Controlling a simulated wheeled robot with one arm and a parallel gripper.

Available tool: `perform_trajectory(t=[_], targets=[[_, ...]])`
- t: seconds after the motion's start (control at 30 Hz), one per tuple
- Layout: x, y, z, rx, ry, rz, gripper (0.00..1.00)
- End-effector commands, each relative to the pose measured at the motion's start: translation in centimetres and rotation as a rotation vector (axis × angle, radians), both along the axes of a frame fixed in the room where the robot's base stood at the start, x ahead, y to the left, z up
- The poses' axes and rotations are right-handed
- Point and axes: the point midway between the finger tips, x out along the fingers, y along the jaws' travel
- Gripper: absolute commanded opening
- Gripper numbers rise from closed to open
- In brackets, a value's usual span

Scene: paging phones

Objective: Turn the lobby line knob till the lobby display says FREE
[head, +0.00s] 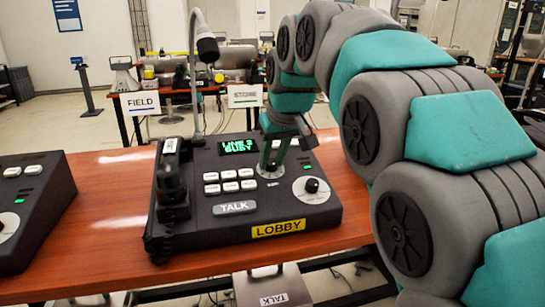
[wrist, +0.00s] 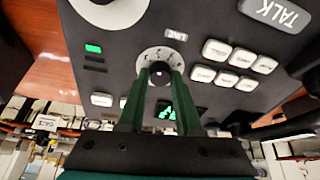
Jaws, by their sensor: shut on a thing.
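The lobby phone (head: 285,215) is a dark sloped console with a yellow LOBBY label (head: 278,228). Its display (head: 238,146) glows green with two lines; the lower reads BUSY, and the upper seems to be LINE and a digit I cannot read surely. The line knob (wrist: 159,79) is dark on a pale round dial, beside a LINE label (wrist: 176,34). My gripper (head: 270,168) points down at this dial. In the wrist view its green fingers are shut on the knob, one on each side. The fingers partly hide the knob and the display.
A second knob (head: 312,185) on a white dial sits to the right on the console. White buttons (head: 229,181), a TALK bar (head: 234,208) and a handset (head: 171,183) lie left of my gripper. A thin gooseneck microphone (head: 207,49) rises behind. Another console (head: 30,200) stands at left.

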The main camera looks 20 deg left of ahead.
Motion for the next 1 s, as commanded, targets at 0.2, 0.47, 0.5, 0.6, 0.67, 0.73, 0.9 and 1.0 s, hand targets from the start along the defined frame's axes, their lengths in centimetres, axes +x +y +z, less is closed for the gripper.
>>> perform_trajectory(t=[0.2,0.47,0.5,0.6,0.67,0.73,0.9,1.0], targets=[[0.0,0.04,0.09,0.014,0.006,-0.059,0.0],[-0.01,0.07,0.08,0.018,0.008,-0.074,0.0],[-0.01,0.07,0.08,0.018,0.008,-0.074,0.0],[-0.01,0.07,0.08,0.018,0.008,-0.074,0.0],[-0.01,0.07,0.08,0.018,0.008,-0.074,0.0],[-0.02,0.07,0.07,0.018,0.009,-0.074,0.38],[-0.02,0.05,0.04,0.018,0.009,-0.074,0.57],[-0.02,0.05,0.04,0.017,0.01,-0.073,0.64]])
